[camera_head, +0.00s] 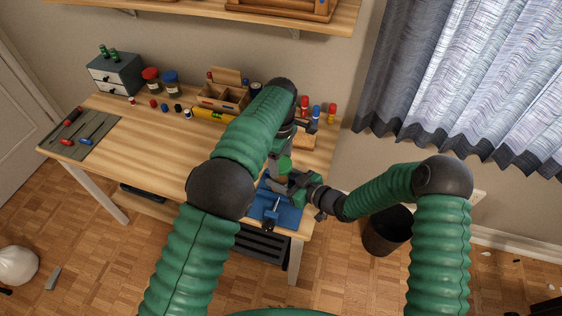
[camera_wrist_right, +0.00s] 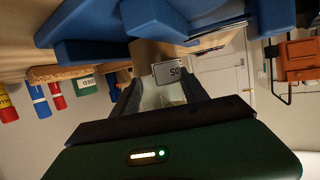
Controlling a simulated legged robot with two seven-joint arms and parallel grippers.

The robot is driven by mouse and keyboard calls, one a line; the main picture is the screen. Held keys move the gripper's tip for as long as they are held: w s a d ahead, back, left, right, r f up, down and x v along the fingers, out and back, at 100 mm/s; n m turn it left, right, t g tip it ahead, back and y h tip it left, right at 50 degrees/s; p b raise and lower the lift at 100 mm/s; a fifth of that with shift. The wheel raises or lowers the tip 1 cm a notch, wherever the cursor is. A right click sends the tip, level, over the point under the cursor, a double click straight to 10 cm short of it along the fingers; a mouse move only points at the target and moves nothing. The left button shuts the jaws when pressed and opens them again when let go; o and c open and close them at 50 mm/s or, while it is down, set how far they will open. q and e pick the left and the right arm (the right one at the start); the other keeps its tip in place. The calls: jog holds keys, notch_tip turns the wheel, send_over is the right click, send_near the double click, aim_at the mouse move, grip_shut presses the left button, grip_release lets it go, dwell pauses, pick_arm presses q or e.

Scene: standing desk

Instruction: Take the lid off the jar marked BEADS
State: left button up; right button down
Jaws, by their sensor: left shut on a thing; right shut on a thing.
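A clear jar (camera_wrist_right: 163,96) stands between the fingers of my right gripper (camera_wrist_right: 165,103) in the right wrist view, which is upside down. Its label (camera_wrist_right: 176,70) shows only its last letters, which fit BEADS. In the head view my right gripper (camera_head: 298,192) reaches in from the right and is shut on the jar. My left gripper (camera_head: 282,172) comes down from above at the same spot, shut on what seems to be the lid. The lid itself is hidden, and I cannot tell whether it touches the jar.
Jars with red (camera_head: 150,74) and blue (camera_head: 170,77) lids stand at the back. A wooden organizer (camera_head: 222,98) and upright bottles (camera_head: 315,112) are behind my arms. The desk's left middle (camera_head: 140,135) is clear.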

aim_at(281, 163)
jog(key=shift+w+d, duration=0.1)
pick_arm(q)
jog(key=shift+r, duration=2.05)
pick_arm(e)
jog(key=c, duration=0.5)
grip_release()
